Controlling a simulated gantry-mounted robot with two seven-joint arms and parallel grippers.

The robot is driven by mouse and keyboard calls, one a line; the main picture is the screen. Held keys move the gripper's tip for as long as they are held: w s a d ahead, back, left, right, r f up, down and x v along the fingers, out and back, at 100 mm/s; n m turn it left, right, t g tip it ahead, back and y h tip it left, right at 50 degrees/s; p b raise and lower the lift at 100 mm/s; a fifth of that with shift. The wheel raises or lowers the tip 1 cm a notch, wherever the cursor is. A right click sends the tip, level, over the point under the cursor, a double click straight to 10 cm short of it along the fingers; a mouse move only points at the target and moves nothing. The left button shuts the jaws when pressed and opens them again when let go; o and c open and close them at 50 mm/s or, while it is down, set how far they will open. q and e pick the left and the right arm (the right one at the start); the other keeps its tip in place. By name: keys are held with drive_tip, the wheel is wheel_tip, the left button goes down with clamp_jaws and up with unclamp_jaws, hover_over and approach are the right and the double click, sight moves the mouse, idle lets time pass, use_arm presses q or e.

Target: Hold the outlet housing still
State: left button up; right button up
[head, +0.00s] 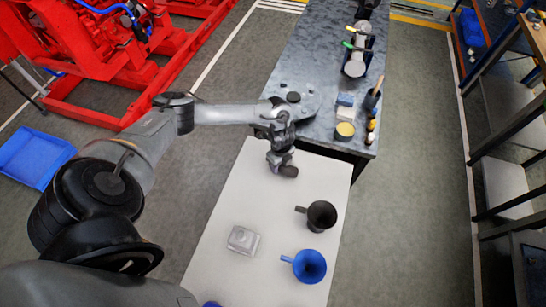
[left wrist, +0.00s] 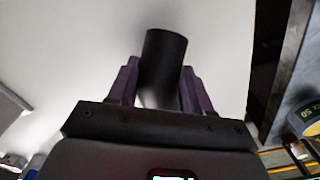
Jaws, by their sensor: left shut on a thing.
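My left gripper (head: 279,158) reaches over the far end of the white table (head: 215,215). Its purple fingers (left wrist: 160,90) are shut on a black cylindrical piece, which I take to be the outlet housing (left wrist: 165,62). In the wrist view the piece stands out beyond the fingertips, with its round end showing and its lower part hidden between the fingers. In the head view only a small dark end of it (head: 289,171) shows beside the fingers. I cannot tell if it touches the table. My right gripper is not in view.
A black mug-like part (head: 322,215), a blue one (head: 310,266) and a clear block (head: 243,240) stand on the white table. The grey bench (head: 308,55) beyond carries a round tin (head: 345,131) and small blocks. Red machinery (head: 95,45) is at left, shelving at right.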

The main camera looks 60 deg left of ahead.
sight(285, 169)
use_arm(q)
drive_tip(key=shift+d+r, duration=0.15)
drive_tip(key=shift+c, duration=0.3)
drive_tip(key=shift+w+d+r+p, duration=0.1)
drive_tip(key=shift+d+r+p, duration=0.65)
drive_tip(key=shift+p, duration=0.55)
drive_tip(key=shift+d+p, duration=0.45)
drive_tip(key=shift+d, duration=0.15)
